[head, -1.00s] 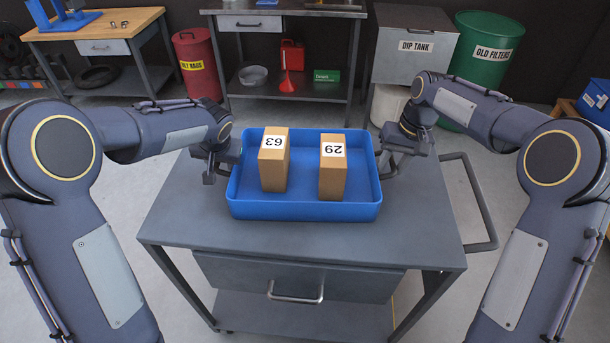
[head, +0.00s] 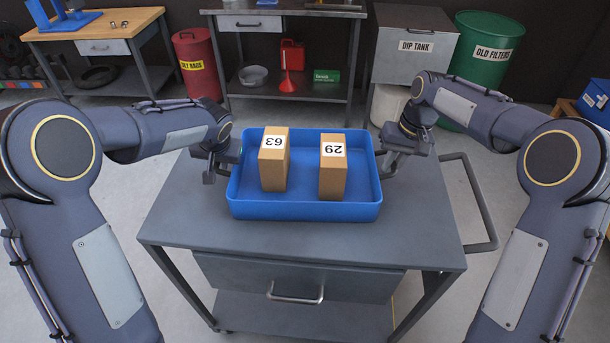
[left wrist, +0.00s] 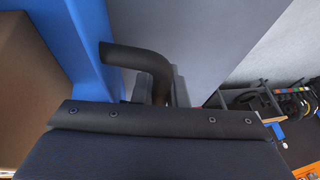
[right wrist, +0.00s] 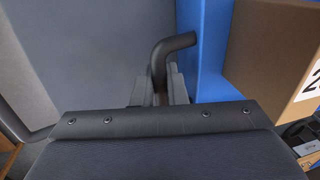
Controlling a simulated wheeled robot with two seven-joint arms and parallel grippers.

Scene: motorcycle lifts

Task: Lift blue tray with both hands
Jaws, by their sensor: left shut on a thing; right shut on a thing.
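The blue tray (head: 305,210) sits on the grey cart, with two tan boxes upright in it: box 63 (head: 273,170) on the left and box 29 (head: 333,175) on the right. My left gripper (head: 218,170) is at the tray's left side, shut on its black handle, which shows in the left wrist view (left wrist: 145,58). My right gripper (head: 390,163) is at the tray's right side, shut on the other black handle, seen in the right wrist view (right wrist: 170,50). My wrist housings partly hide the fingers in both wrist views.
The grey cart top (head: 300,238) is clear around the tray. A cart handle (head: 485,205) sticks out at the right. Behind stand a grey workbench (head: 290,95), the dip tank (head: 410,50) and a red bin (head: 197,65).

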